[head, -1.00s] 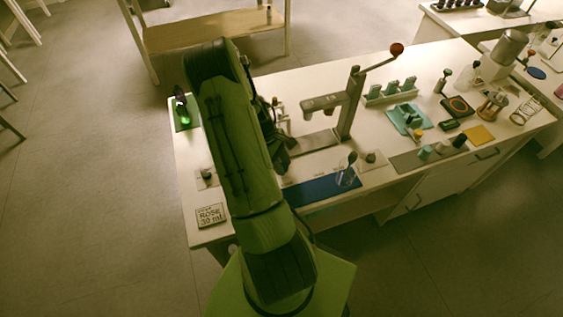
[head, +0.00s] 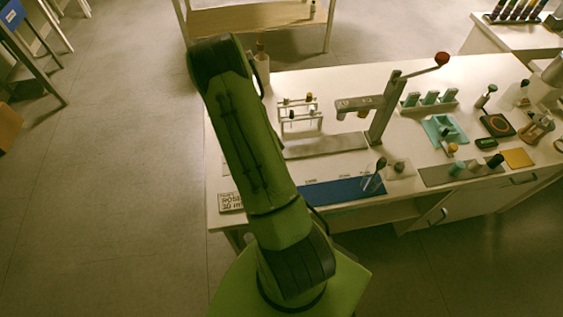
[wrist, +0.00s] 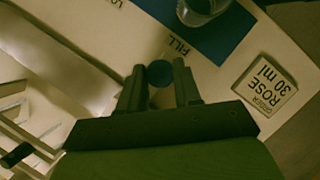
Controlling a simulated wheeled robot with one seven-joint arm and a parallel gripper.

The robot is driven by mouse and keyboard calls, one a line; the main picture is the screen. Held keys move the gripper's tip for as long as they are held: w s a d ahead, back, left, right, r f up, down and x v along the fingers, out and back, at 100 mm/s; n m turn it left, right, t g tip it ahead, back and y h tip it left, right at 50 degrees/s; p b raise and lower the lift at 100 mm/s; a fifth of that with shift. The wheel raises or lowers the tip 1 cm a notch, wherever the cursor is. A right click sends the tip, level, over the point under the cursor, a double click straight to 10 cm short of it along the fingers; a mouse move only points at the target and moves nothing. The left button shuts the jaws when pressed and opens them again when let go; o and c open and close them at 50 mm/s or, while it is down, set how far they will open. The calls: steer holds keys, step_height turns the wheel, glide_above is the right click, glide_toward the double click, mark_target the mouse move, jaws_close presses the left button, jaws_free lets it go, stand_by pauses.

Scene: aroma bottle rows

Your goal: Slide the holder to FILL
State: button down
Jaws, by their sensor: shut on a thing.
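My gripper (wrist: 160,88) shows in the wrist view, its two fingers closed around a dark blue round knob (wrist: 160,72). What lies under the knob is hidden, so I cannot tell whether it is part of the holder. The printed word FILL (wrist: 179,45) is on the pale table just ahead of the fingertips, beside the edge of a blue strip (wrist: 228,38). A clear glass (wrist: 202,10) is on or above that strip. In the head view, the blue strip (head: 335,192) lies along the front of the table, and my arm hides my gripper.
A ROSE 30 ml card (wrist: 265,83) lies near the strip's end. A grey plate (wrist: 60,55) lies at left. In the head view, a lever press (head: 382,118) and a small bottle rack (head: 300,113) stand behind the strip. A beaker (head: 373,182) stands at its right end.

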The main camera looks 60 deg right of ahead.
steer(key=shift+w+a, duration=0.1)
steer(key=shift+w, duration=0.1)
steer(key=c, duration=0.8)
jaws_free()
steer(key=shift+a, duration=0.1)
steer(key=p+v, duration=0.2)
steer(key=v, duration=1.3)
steer(key=shift+r+p, duration=0.35)
steer(key=shift+r, duration=0.05)
